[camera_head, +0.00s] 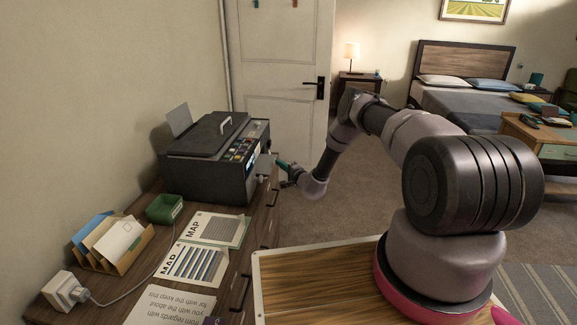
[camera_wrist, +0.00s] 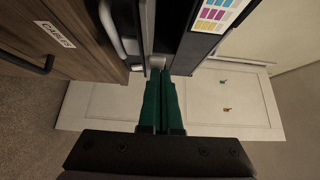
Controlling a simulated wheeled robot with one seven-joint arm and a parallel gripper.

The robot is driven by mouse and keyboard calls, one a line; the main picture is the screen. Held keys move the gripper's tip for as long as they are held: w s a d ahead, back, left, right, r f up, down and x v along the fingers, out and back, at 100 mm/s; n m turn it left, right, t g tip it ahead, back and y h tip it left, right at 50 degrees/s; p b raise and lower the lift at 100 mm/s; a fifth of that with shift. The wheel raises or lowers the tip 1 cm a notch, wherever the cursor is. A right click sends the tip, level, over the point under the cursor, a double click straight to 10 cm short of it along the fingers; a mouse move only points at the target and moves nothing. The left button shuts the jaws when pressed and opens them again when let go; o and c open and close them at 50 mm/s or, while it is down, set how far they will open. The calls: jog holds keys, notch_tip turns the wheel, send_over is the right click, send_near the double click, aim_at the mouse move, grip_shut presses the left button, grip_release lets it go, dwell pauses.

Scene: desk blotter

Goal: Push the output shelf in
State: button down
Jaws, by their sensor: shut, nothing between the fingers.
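The dark grey printer (camera_head: 210,160) stands on the wooden dresser, its front facing right. A light grey panel, apparently the output shelf (camera_head: 264,165), shows at its front; how far it sticks out is hard to tell. In the wrist view, a small grey tab (camera_wrist: 157,62) shows on the printer's front, just beyond my fingertips. My gripper (camera_head: 279,164) has teal fingers pressed together with nothing between them. Its tips are close to the printer's front; I cannot tell whether they touch. It also shows in the wrist view (camera_wrist: 161,76).
The dresser top (camera_head: 150,206) holds a green box (camera_head: 164,208), a letter holder (camera_head: 115,247), map sheets (camera_head: 207,230) and a plugged adapter (camera_head: 64,289). A white door (camera_head: 283,75) stands behind.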

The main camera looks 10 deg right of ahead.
aim_at(263, 165)
jog(key=a, duration=0.2)
jog(key=w+a, duration=0.1)
jog(key=a, duration=0.2)
jog(key=w+a, duration=0.1)
jog(key=a, duration=0.1)
jog(key=shift+w+a, duration=0.1)
jog(key=shift+a, duration=0.05)
jog(key=shift+w+a, duration=0.1)
jog(key=shift+a, duration=0.2)
jog(key=shift+a+r, duration=0.1)
